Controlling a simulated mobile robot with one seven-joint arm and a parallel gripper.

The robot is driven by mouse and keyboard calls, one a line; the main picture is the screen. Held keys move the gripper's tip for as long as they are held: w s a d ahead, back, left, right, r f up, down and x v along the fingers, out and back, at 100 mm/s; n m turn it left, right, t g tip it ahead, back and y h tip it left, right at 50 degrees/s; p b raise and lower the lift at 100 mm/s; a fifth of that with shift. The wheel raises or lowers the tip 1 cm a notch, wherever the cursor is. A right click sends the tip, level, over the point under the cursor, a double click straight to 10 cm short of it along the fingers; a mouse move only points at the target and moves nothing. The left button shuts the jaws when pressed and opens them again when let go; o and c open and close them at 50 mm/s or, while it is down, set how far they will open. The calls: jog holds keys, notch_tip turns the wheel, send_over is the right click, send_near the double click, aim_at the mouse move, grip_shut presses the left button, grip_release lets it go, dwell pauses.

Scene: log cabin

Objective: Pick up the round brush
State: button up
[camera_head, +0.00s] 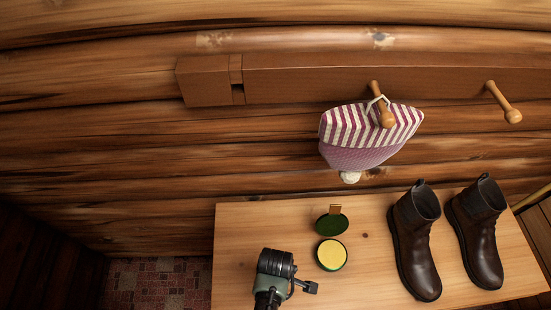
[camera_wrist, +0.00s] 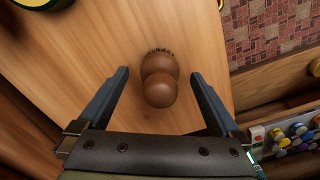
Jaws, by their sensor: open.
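The round brush (camera_wrist: 160,90) shows in the wrist view as a brown knobbed wooden piece, with a little dark bristle at its far edge. It rests on the light wooden table (camera_wrist: 90,50). My gripper (camera_wrist: 159,73) is open, with one finger on each side of the brush and a gap on both sides. I cannot tell how far the fingertips are above the table. In the head view, the end of my arm is over the left part of the table (camera_head: 235,225), and the brush is not visible there; my arm probably covers it.
An open green tin with yellow contents (camera_head: 331,255) and its lid (camera_head: 331,224) lie right of my arm. Dark boots (camera_head: 415,240) stand farther right. A striped cloth bag (camera_head: 365,135) hangs from a wall peg. The wrist view shows a shelf with small colourful items (camera_wrist: 292,137).

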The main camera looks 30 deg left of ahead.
jog(key=shift+f, duration=0.5)
jog(key=c, duration=1.4)
jog(key=shift+c, duration=0.2)
jog(key=shift+r, duration=0.1)
notch_tip(320, 180, up, 10)
jog(key=shift+f, duration=0.1)
